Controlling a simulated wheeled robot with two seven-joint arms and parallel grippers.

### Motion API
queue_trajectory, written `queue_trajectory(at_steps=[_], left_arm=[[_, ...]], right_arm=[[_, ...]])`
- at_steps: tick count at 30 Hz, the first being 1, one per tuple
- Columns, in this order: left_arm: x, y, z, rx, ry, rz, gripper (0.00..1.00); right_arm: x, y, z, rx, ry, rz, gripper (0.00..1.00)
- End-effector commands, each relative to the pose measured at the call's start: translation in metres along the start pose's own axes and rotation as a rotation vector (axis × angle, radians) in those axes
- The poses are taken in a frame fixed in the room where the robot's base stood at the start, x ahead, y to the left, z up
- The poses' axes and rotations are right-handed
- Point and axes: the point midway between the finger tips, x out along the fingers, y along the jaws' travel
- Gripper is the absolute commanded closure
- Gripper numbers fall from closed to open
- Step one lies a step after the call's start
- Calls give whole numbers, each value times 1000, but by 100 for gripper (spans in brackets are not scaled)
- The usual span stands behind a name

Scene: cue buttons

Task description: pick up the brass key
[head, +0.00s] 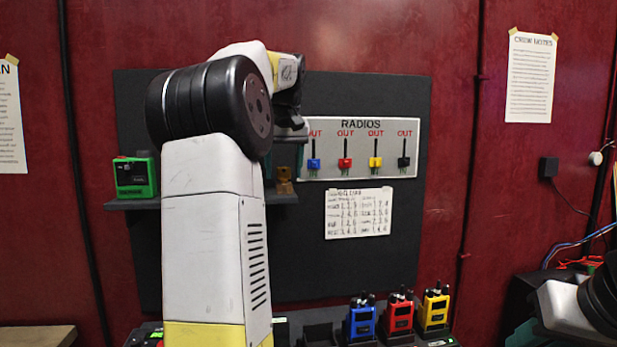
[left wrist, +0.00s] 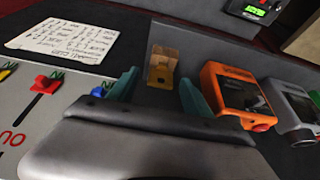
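The brass key (head: 285,181) is a small brass-coloured piece at the right end of the dark wall shelf, just below my left gripper (head: 288,160). In the left wrist view, the brass key (left wrist: 162,68) shows as a blocky tan shape on the dark surface. The teal fingers of my left gripper (left wrist: 157,92) are apart, and the key lies between and just beyond their tips. I cannot tell whether either finger touches it. Part of my right arm shows at the lower right in the head view, but its fingers cannot be made out.
An orange device (left wrist: 236,93) stands close beside the right finger, with a grey device (left wrist: 291,112) beyond. A green device (head: 134,177) sits at the shelf's left end. The radios panel (head: 360,148) is right of the gripper. Blue, red and yellow radios (head: 400,315) stand below.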

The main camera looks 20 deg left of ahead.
Motion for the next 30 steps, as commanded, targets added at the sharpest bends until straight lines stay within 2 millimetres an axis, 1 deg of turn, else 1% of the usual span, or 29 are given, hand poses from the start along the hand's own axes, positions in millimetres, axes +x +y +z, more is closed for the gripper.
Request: queue_trajectory(at_steps=[1,5,6,9,20,30], left_arm=[[0,0,0,0,0,0,50],[0,0,0,0,0,0,75],[0,0,0,0,0,0,83],[0,0,0,0,0,0,100],[-3,0,-1,0,1,0,100],[-25,0,-11,0,2,1,100]], right_arm=[[0,0,0,0,0,0,64],[0,0,0,0,0,0,64],[0,0,0,0,0,0,64],[0,0,0,0,0,0,64],[0,0,0,0,0,0,64],[0,0,0,0,0,0,64]])
